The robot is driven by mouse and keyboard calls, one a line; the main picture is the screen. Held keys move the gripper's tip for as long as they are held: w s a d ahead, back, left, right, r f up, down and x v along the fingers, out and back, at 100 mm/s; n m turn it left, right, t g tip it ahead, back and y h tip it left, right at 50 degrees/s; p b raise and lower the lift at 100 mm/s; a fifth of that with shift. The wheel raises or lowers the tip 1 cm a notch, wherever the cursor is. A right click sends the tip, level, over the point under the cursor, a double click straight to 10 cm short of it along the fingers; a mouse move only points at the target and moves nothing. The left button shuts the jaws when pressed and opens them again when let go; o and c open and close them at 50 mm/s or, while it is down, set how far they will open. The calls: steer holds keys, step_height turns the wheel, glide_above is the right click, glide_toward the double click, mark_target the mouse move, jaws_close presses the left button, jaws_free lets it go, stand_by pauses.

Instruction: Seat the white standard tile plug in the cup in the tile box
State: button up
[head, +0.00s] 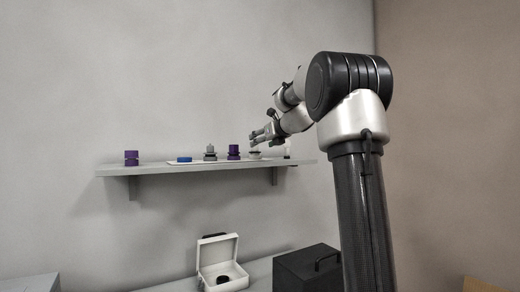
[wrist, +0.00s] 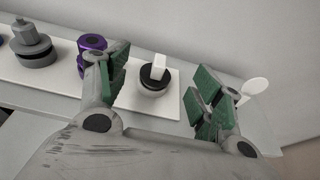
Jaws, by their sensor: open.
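The white plug (wrist: 155,92), with a black ring and an upright white tab, stands on a white board (wrist: 60,72) on the wall shelf. In the wrist view my gripper (wrist: 160,85) is open, with one green-padded finger to each side of the plug in the picture; I cannot tell whether the plug is between the pads in depth. In the head view my gripper (head: 259,137) is just above the plug (head: 254,154). The tile box (head: 219,265) is white, with its lid up, on the lower surface. A dark round thing, perhaps the cup (head: 223,280), shows inside.
A purple plug (head: 233,152), a grey plug (head: 210,153) and a blue disc (head: 184,159) share the board. Another purple piece (head: 131,158) stands at the shelf's left. A white round-topped piece (wrist: 257,86) is right of my gripper. A black case (head: 307,268) stands beside the tile box.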

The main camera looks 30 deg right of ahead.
steer(key=shift+s, duration=0.35)
steer(key=s+a+f+n+g+y, duration=0.1)
steer(key=s+a+f+n+g, duration=0.2)
steer(key=s+n, duration=0.35)
steer(key=s+a+f+n, duration=0.4)
steer(key=s+a+n, duration=0.15)
steer(key=s, duration=0.25)
steer(key=s+a+f+n+g+y, duration=0.1)
steer(key=s+a+f+n+g, duration=0.15)
steer(key=s+a+n, duration=0.35)
steer(key=s+f+n+g+h, duration=0.1)
steer(key=s+f+n+g, duration=0.1)
steer(key=s+f+n, duration=0.6)
steer(key=s+d+f+n+g+h, duration=0.1)
steer(key=s+f+n+g, duration=0.2)
steer(key=s+f+n, duration=0.6)
steer(key=s, duration=0.7)
steer(key=shift+s+n+h, duration=0.3)
steer(key=shift+s, duration=0.05)
